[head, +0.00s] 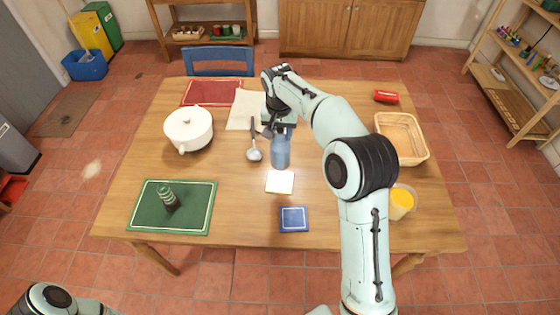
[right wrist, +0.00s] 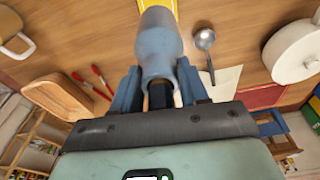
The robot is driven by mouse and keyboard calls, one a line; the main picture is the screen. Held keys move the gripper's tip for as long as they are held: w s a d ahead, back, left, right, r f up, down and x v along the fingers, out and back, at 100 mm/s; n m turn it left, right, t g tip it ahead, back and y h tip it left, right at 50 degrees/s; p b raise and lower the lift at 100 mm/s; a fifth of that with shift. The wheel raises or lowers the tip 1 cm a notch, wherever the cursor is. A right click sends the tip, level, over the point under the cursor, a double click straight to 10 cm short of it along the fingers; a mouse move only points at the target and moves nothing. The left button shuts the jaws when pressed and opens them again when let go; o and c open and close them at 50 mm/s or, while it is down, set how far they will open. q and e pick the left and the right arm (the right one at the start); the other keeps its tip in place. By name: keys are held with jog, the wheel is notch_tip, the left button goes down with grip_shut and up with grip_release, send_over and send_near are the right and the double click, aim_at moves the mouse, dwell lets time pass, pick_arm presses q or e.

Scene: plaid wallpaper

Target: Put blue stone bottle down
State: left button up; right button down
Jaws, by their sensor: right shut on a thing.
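The blue stone bottle (head: 281,152) is at the middle of the table (head: 230,200), with its body towards the table's front side. My right gripper (head: 279,128) is shut on its neck; in the right wrist view the fingers (right wrist: 157,92) sit on both sides of the neck of the bottle (right wrist: 158,45). I cannot tell whether the bottle's base touches the table. My left gripper is out of view.
A ladle (head: 254,152) and white pot (head: 188,130) are left of the bottle. A blue coaster (head: 293,219) lies in front. A yellow-filled cup (head: 402,203) and basket (head: 424,153) stand right. A green mat (head: 144,208) holds a dark object. Red-handled items (right wrist: 102,82) lie near the basket.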

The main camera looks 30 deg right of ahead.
aim_at(280, 144)
notch_tip(280, 144, down, 6)
jog(key=shift+w+r, duration=0.15)
notch_tip(280, 144, down, 6)
jog(key=shift+r+b, duration=0.1)
jog(key=shift+b, duration=0.4)
jog(key=c, duration=0.6)
grip_release()
jog(key=shift+o, duration=0.2)
jog(key=r, duration=0.4)
jog(key=s+r, duration=0.1)
jog(key=r, duration=0.3)
jog(key=a+r+p, duration=0.1)
jog(key=r, duration=0.3)
jog(key=shift+s, duration=0.25)
